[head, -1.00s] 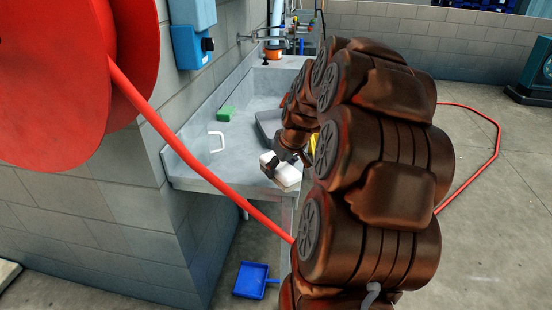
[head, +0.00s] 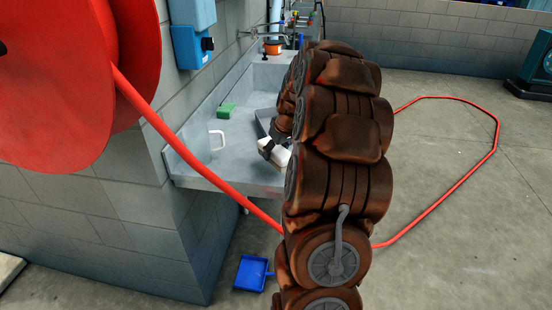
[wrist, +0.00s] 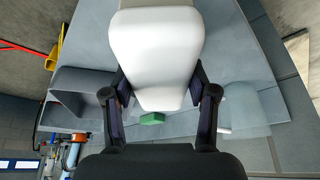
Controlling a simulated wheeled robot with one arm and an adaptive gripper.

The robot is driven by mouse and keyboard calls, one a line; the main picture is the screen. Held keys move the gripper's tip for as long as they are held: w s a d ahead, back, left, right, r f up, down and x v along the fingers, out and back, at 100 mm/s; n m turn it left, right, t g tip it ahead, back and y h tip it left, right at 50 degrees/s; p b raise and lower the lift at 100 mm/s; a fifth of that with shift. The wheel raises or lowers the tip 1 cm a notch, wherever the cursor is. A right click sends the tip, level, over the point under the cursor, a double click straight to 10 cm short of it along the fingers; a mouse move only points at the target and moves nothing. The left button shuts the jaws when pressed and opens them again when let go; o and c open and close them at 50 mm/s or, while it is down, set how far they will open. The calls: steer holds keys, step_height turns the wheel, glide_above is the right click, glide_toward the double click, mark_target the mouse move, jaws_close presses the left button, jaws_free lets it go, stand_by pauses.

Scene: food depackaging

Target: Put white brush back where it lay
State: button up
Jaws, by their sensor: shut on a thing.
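The white brush (wrist: 156,55) fills the upper middle of the wrist view, between the two fingers of my gripper (wrist: 160,100). My gripper is shut on it. In the head view the brush (head: 279,154) shows as a small white block over the front part of the grey sink counter (head: 235,182), partly hidden by my gripper (head: 268,148) and arm. I cannot tell whether the brush touches the counter.
A clear jug (head: 215,140) with a white handle and a green sponge (head: 227,111) stand on the counter to the left. A grey tub (wrist: 75,95) is beside the brush. A red hose (head: 190,155) crosses in front. A blue dustpan (head: 251,273) lies on the floor.

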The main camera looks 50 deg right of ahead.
step_height(320, 180, down, 3)
steer(key=shift+r+p, duration=0.2)
steer(key=shift+p, duration=0.6)
steer(key=shift+f, duration=0.45)
steer(key=shift+f, duration=0.1)
steer(key=shift+f, duration=0.1)
steer(key=o, duration=1.1)
